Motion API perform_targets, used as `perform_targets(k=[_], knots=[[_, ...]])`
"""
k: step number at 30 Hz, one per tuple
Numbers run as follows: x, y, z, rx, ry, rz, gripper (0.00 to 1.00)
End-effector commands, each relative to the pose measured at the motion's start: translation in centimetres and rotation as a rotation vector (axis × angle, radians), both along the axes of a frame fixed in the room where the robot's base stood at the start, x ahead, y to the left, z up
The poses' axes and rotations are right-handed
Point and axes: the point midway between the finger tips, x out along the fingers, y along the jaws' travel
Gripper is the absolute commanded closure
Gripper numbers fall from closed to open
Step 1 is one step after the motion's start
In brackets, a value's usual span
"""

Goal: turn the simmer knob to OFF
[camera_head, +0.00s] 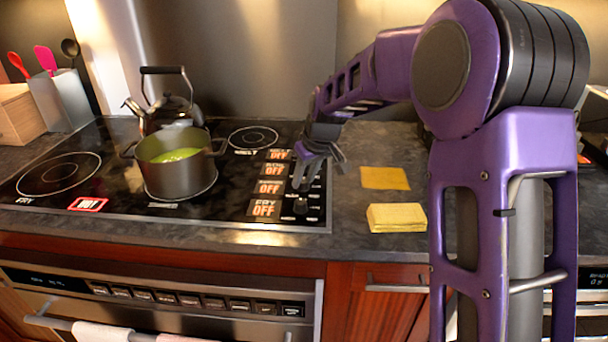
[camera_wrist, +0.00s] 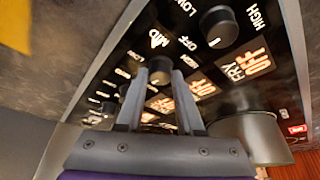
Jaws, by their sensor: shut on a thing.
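My gripper (camera_head: 310,178) reaches down to the knob row at the right side of the black glass cooktop (camera_head: 110,150). In the wrist view my gripper (camera_wrist: 158,78) has its two fingers on either side of a dark round knob (camera_wrist: 159,66), shut on it. This is the second knob from the front. The name beside it is too blurred to read, and its pointer is not clear. A lit OFF label (camera_wrist: 201,88) shows near it. The front knob (camera_wrist: 219,27) stands free by the sign FRY OFF (camera_wrist: 245,65); it also shows in the head view (camera_head: 301,207).
A dark pot (camera_head: 178,180) with green contents stands on the cooktop, with a kettle (camera_head: 165,110) behind it. A folded yellow cloth (camera_head: 397,218) and a flat yellow sheet (camera_head: 385,178) lie on the counter right of the knobs. A utensil holder (camera_head: 62,102) is at far left.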

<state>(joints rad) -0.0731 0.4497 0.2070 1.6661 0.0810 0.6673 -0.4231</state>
Motion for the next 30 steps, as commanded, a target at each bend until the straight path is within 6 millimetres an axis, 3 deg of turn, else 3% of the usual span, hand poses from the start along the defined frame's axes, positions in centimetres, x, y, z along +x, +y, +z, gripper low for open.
perform_targets(k=[9, 26, 27, 30], knots=[[0.07, -0.09, 0.04, 0.0, 0.0, 0.126, 1.0], [0.06, -0.09, 0.0, -0.002, 0.0, 0.156, 1.0], [0.06, -0.09, 0.0, -0.002, 0.0, 0.155, 0.58], [0.06, -0.09, 0.0, -0.002, 0.0, 0.155, 0.4]])
